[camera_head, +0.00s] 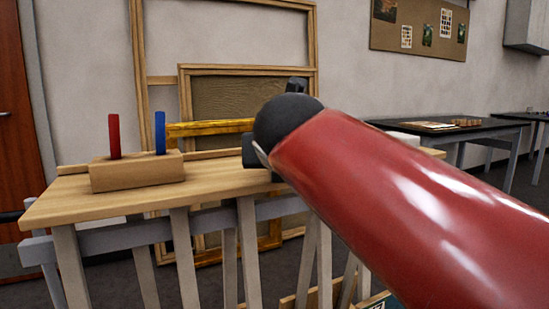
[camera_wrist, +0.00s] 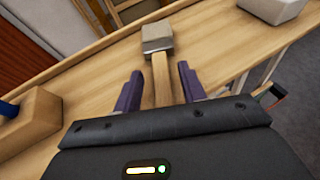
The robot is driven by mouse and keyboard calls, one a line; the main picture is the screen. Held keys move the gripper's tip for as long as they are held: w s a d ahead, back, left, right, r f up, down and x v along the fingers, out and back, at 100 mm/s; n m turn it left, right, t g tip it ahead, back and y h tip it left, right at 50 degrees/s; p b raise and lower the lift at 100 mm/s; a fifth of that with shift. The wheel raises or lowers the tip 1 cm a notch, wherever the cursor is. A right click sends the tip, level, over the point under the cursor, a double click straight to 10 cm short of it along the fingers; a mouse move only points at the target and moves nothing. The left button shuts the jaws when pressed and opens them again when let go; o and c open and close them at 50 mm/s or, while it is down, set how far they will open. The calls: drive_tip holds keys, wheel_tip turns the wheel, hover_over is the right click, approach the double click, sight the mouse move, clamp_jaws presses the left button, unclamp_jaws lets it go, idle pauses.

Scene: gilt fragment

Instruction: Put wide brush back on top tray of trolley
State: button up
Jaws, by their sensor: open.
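A brush with a pale wooden handle and a grey block-like head (camera_wrist: 157,38) lies on the wooden bench top (camera_wrist: 75,90) in the wrist view. My gripper (camera_wrist: 160,76) is open, its two purple fingers on either side of the brush handle. Gaps show between handle and fingers; the handle's near end is hidden behind the gripper body. In the head view my red arm reaches over the bench and hides the brush. The trolley and its top tray cannot be made out in either view.
A wooden block (camera_head: 137,172) with a red and a blue upright stick stands on the bench's left part. A whitish block (camera_wrist: 272,8) lies toward the bench's far right. Wooden frames (camera_head: 248,75) lean against the wall behind. A dark table (camera_head: 455,140) stands at the right.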

drive_tip(key=v, duration=1.2)
drive_tip(key=s+d+f+m+g, duration=0.2)
drive_tip(key=s+d+f+m, duration=0.1)
drive_tip(key=f+m, duration=0.8)
drive_tip(key=s+d+f+m+g, duration=0.3)
drive_tip(key=d+f+m, duration=0.2)
drive_tip(key=f+m, duration=0.7)
drive_tip(key=s+d+f+m+g, duration=0.3)
drive_tip(key=f+m, duration=0.9)
drive_tip(key=m, duration=0.1)
drive_tip(key=shift+s+d+f, duration=0.2)
drive_tip(key=shift+d, duration=0.2)
